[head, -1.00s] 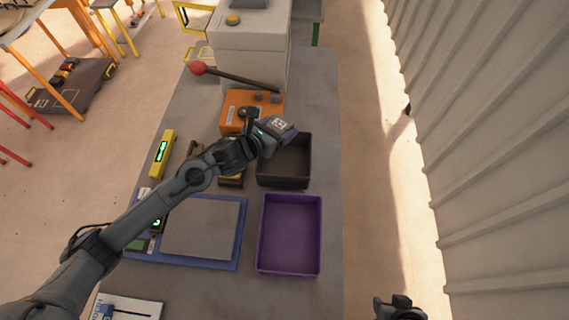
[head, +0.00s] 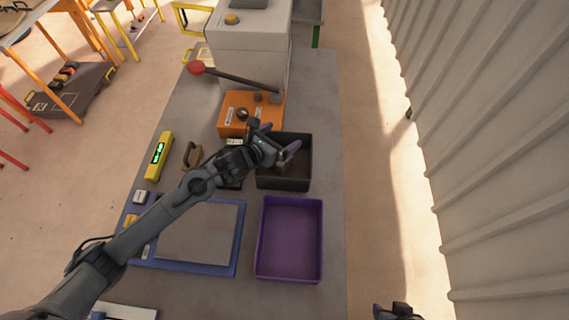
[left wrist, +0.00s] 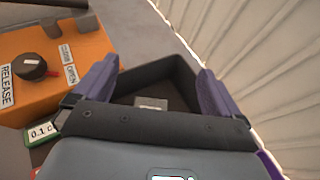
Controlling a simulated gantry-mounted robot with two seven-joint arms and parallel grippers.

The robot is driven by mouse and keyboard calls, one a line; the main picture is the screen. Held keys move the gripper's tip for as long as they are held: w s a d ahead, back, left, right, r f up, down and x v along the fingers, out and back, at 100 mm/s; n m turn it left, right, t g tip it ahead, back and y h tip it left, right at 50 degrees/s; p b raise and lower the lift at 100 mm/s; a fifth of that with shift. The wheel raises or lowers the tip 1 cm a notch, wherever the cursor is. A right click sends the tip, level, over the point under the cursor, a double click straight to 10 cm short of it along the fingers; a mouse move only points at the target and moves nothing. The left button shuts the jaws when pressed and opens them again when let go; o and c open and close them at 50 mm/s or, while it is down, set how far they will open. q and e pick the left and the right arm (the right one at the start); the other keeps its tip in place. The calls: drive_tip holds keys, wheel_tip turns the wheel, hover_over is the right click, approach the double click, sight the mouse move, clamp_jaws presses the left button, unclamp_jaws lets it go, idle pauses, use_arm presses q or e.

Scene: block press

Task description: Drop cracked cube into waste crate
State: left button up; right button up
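The dark crate (head: 298,183), which I take as the waste crate, stands open on the bench behind the purple tray. In the left wrist view the fingers (left wrist: 157,85) stand apart over the dark crate (left wrist: 178,72). A small pale grey cube (left wrist: 151,104) shows low inside it, mostly hidden by the gripper's body. Its cracks cannot be made out. My right gripper (head: 398,312) is at the bottom edge, only partly visible.
An orange control box (head: 232,119) with a knob and a white press with a red-tipped lever (head: 240,78) stand behind the crate. The purple tray (head: 260,240) is empty. A blue-framed grey plate (head: 238,235) and a yellow level (head: 157,157) lie left. The bench's right strip is clear.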

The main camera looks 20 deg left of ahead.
use_arm(q)
drive_tip(key=shift+f, duration=0.15)
drive_tip(key=v, duration=1.1)
idle(0.5)
